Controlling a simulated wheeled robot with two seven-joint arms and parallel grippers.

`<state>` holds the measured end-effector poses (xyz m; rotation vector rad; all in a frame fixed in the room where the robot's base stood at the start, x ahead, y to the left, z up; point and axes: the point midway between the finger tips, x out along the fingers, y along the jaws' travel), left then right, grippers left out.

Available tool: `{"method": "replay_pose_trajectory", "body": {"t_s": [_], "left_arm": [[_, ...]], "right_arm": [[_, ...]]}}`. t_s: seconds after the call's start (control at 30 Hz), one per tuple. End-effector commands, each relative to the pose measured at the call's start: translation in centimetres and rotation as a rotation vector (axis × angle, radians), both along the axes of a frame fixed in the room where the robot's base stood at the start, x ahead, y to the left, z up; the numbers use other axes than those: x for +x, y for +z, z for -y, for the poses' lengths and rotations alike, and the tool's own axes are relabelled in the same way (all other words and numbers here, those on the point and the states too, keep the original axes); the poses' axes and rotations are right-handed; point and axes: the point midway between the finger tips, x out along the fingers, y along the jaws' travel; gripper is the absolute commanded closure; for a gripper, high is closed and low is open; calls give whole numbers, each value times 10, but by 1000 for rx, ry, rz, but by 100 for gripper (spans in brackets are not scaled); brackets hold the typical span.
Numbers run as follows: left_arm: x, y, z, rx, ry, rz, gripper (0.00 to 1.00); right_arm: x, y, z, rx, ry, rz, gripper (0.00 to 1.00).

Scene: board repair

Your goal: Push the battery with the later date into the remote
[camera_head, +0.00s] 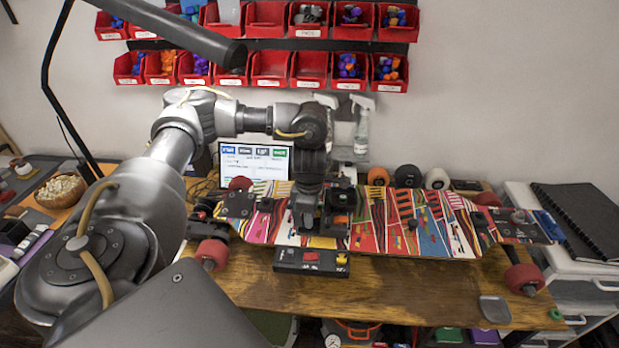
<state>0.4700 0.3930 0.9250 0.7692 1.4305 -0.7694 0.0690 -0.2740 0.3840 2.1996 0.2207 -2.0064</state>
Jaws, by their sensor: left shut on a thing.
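My left gripper (320,232) points down at the middle front edge of the skateboard. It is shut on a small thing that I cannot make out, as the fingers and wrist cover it. Just below the gripper, a flat black case (290,262) lies at the front of the bench; it looks like the remote. A red piece (310,256) and a yellow piece (341,259) show on the case. I cannot make out a battery or read any date from this view. My right gripper is not in view.
A patterned skateboard (430,230) with red wheels lies upside down across the wooden bench (420,290). Behind it stand loose wheels (407,176), a screen (250,160) and a spray bottle (362,130). Red bins (270,68) hang on the wall. The bench's front right is mostly clear.

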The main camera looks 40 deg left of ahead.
Motion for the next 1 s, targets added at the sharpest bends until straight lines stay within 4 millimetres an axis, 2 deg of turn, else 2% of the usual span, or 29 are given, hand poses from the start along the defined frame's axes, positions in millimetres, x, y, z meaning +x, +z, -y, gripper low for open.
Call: {"method": "replay_pose_trajectory", "body": {"t_s": [1.0], "left_arm": [[0,-10,0,-1,0,-1,100]], "right_arm": [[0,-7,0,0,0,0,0]]}}
